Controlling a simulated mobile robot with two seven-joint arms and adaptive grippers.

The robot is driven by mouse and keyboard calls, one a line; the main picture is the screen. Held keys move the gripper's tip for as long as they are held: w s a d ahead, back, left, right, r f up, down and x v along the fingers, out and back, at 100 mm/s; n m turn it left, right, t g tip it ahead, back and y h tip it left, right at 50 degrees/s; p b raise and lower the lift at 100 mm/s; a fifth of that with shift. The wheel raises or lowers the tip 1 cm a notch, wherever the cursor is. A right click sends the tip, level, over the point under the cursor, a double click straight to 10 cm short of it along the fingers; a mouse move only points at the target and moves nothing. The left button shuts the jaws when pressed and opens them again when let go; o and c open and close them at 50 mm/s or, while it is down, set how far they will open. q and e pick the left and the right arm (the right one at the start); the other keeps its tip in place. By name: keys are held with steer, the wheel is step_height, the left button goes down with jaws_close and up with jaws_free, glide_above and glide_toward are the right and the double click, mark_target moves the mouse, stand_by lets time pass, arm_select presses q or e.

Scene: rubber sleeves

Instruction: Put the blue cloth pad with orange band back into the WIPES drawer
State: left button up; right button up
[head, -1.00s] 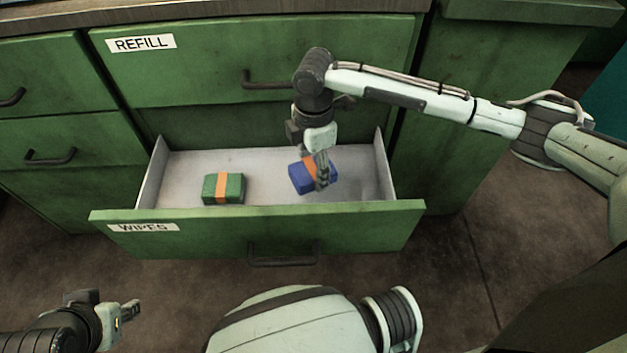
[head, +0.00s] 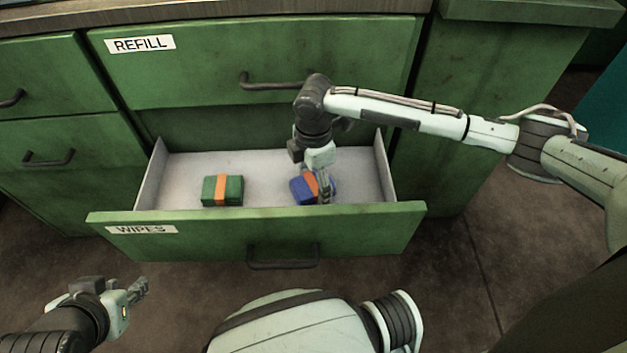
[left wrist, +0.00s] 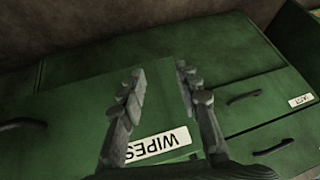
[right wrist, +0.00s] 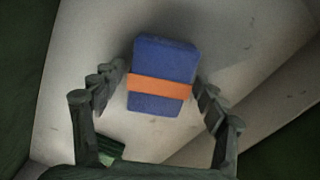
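The blue cloth pad with orange band (head: 299,188) is inside the open WIPES drawer (head: 180,222), right of its middle, at or just above the drawer floor. My right gripper (head: 325,192) reaches down over it. In the right wrist view the pad (right wrist: 162,62) sits between the two fingertips, which are at its sides; a thin gap seems to show on the left, and contact there is hard to judge. My left gripper (head: 142,287) is open and empty in front of the drawer's left end; its fingers (left wrist: 160,70) stand apart.
A green pad with orange band (head: 235,190) lies in the drawer's left half. Bare floor separates the two pads. The closed REFILL drawer (head: 200,70) is above. The drawer's side walls and front panel stand around the right gripper.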

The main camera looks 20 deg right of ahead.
mark_target(313, 182)
steer(key=shift+r, duration=0.1)
step_height(313, 182, up, 8)
steer(key=shift+f+p, duration=0.1)
steer(key=shift+p, duration=0.6)
arm_select(q)
steer(key=s+a+f+g+y, duration=0.1)
steer(key=s+a+f+g, duration=0.2)
steer(key=s+a, duration=0.1)
steer(key=shift+s+n, duration=0.4)
steer(key=shift+s, duration=0.2)
arm_select(e)
steer(key=shift+r, duration=2.15)
steer(key=shift+c, duration=0.6)
